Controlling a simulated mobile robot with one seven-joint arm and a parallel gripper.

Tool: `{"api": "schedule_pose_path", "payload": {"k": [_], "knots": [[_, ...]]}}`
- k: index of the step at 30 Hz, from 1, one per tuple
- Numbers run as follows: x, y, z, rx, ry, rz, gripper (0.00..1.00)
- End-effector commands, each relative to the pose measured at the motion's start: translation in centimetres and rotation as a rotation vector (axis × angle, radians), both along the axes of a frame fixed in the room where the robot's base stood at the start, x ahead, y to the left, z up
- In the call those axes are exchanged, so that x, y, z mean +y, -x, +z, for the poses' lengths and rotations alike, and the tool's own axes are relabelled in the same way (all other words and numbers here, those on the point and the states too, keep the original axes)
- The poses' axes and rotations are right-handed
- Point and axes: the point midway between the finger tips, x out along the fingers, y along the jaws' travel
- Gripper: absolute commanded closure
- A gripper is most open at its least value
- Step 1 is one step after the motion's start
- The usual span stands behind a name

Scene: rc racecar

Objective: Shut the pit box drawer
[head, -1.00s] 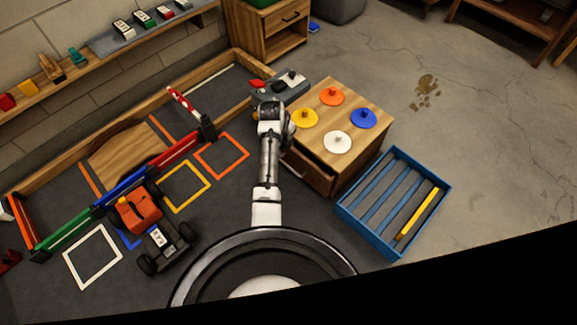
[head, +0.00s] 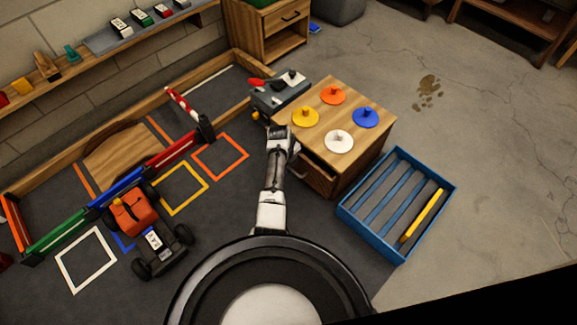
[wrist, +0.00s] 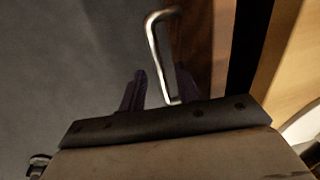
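The pit box (head: 376,145) is a wooden cabinet with orange, yellow, blue and white knobbed discs on top. Its brown drawer (head: 318,172) faces my arm and stands partly out. In the wrist view, the drawer front (wrist: 208,45) is separated from the lighter wooden body by a dark gap. A bent metal handle (wrist: 154,45) sticks out from the drawer front. My gripper (wrist: 160,88) is open, its dark fingers apart, with the handle's near end between or just above them; contact cannot be told. In the head view my arm hides the fingers.
A blue slatted crate (head: 347,212) with a yellow bar stands right of my base. A toy racecar (head: 150,235) sits left among coloured floor squares. A grey box with tools (head: 272,98) stands behind the pit box. Open floor lies to the right.

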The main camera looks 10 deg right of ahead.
Motion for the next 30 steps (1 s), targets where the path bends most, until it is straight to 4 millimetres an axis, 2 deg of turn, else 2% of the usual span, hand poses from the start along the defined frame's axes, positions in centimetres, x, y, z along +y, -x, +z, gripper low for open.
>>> {"api": "schedule_pose_path", "payload": {"k": [9,17,26,30], "knots": [[-0.1,0.0,-0.2,-0.001,0.001,0.0,0.67],[0.0,0.0,-0.2,-0.001,0.001,0.0,1.0],[-0.1,-0.1,-0.3,-0.001,0.001,0.0,1.0],[-1.2,-1.0,-0.5,-0.002,0.001,-0.002,1.0]]}}
